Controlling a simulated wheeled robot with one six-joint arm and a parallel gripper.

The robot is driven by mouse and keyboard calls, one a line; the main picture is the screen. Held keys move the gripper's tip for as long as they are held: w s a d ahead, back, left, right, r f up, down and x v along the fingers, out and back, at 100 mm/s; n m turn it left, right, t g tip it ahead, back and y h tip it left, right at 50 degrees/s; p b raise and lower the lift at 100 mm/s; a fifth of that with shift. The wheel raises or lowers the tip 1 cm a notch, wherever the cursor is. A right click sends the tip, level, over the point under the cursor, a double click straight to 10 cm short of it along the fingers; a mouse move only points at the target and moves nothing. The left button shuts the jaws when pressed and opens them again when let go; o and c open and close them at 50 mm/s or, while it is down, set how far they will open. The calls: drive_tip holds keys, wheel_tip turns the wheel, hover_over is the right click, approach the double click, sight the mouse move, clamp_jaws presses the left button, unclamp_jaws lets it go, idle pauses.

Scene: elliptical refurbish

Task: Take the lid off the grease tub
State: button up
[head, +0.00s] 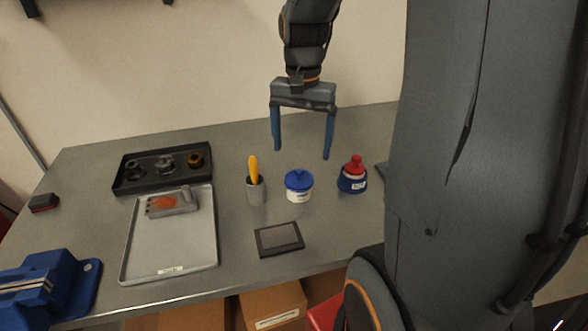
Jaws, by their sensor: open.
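The grease tub (299,195) is a small white tub with a label, standing upright on the grey bench. Its blue lid (299,179) with a raised knob sits on top of it. My gripper (301,154) is open and empty, with its two blue fingers pointing down. In the picture it shows just above the tub, apart from the lid. How far behind or over the tub it is, I cannot tell for sure.
A blue bottle with a red top (353,177) stands right of the tub, and a grey cup with a yellow-handled tool (256,188) stands left. A dark square pad (279,239) lies in front. A grey tray (130,258), black tray (122,184) and blue vise (55,285) are left.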

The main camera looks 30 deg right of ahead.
sight(299, 176)
wheel_tip(299, 176, down, 3)
drive_tip(key=shift+r, duration=0.2)
drive_tip(key=shift+a+f+p, duration=0.15)
drive_tip(key=shift+f+p, duration=0.85)
drive_tip(key=shift+f, duration=1.5)
drive_tip(key=c, duration=1.1)
